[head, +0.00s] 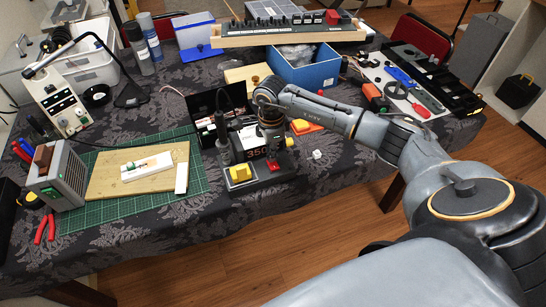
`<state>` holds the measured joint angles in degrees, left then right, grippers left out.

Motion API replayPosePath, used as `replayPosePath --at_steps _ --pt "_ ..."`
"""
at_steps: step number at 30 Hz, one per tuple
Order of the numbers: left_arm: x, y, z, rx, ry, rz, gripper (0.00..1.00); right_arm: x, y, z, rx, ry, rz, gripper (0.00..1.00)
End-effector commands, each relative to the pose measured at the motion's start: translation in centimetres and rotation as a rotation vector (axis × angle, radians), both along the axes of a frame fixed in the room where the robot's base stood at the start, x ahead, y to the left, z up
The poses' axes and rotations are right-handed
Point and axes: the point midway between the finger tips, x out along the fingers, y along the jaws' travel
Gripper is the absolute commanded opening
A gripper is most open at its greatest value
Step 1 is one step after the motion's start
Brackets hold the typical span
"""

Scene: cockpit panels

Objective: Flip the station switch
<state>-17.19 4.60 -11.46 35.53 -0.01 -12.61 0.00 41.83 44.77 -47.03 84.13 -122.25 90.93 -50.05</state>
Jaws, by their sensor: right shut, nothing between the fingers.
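A dark station (258,154) with a lit "350" display stands near the front edge of the table, in the middle of the head view. A small red part (273,165), perhaps its switch, shows at its front right. A yellow block (240,173) sits at its front left. My right gripper (275,148) reaches in from the right and points down at the station, its fingers shut and empty. The fingertips overlap the station's right part, close above the red part; I cannot tell whether they touch. My gripper hides some of the station. My left gripper is not in view.
A green cutting mat (100,212) with a wooden board (110,182) lies on the left. A grey boxy unit (57,178) stands at the mat's left. A blue bin (305,72) stands behind my right wrist. A small white cube (317,155) lies right of the station.

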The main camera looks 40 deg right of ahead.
Motion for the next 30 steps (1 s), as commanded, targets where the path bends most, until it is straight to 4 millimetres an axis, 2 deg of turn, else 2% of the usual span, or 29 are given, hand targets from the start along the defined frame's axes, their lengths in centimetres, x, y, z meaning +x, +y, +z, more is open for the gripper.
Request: replayPosePath --at_steps 3,21,30 --pt "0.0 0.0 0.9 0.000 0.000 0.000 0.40 0.0 0.0 1.3 0.000 -0.001 0.000 0.00" --pt "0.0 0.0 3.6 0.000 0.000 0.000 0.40 0.0 0.0 6.1 0.000 -0.001 0.000 0.00" --pt "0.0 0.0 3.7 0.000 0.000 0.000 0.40 0.0 0.0 6.4 0.000 0.000 0.000 0.00"
